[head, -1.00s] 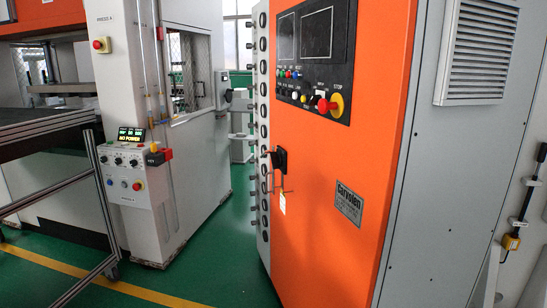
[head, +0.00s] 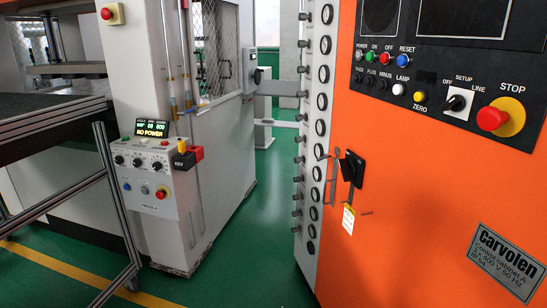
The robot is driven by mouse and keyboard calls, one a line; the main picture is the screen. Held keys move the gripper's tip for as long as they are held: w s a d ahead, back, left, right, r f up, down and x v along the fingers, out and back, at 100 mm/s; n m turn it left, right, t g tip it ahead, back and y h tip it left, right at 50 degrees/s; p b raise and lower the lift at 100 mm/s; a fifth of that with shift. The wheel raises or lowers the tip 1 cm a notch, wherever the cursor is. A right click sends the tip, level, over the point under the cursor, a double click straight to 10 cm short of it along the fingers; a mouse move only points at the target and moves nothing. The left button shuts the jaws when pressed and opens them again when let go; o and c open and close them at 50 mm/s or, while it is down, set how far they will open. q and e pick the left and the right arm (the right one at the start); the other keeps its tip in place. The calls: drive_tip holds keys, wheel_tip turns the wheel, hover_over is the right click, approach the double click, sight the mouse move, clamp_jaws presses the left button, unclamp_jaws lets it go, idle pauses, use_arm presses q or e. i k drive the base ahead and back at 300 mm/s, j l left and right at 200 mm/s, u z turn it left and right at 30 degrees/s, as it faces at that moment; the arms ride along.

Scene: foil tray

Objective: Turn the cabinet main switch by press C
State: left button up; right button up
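An orange control cabinet (head: 420,190) fills the right side of the head view; its plate (head: 507,261) reads "Carvolen, Control cabinet A". A black handle (head: 351,168) sits on its left front, with a yellow and white tag (head: 348,219) hanging below it. A grey box with a dark rotary knob (head: 257,75) is on the far press wall; I cannot tell its label. No press marked C can be read here. Neither of my grippers is in view.
The cabinet's panel (head: 450,95) has several buttons, a setup selector (head: 457,102) and a red stop button (head: 492,118). The press console (head: 153,165) at left shows "NO POWER". A black-topped table (head: 50,115) stands at far left. Green floor (head: 250,230) is clear between press and cabinet.

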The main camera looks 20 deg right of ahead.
sight(348, 169)
drive_tip(key=i+z, duration=0.2)
drive_tip(key=i, duration=0.3)
drive_tip(key=i+j+z, duration=0.2)
drive_tip(key=i, duration=0.3)
drive_tip(key=i+j+z, duration=0.2)
drive_tip(key=i, duration=0.25)
drive_tip(key=i+z, duration=0.2)
drive_tip(key=z, duration=0.2)
drive_tip(key=i+j+z, duration=0.15)
drive_tip(key=z, duration=0.25)
drive_tip(key=i+j+z, duration=0.15)
drive_tip(key=z, duration=0.3)
drive_tip(key=i+j+z, duration=0.15)
drive_tip(key=z, duration=0.25)
drive_tip(key=j+z, duration=0.4)
drive_tip(key=i+l, duration=0.05)
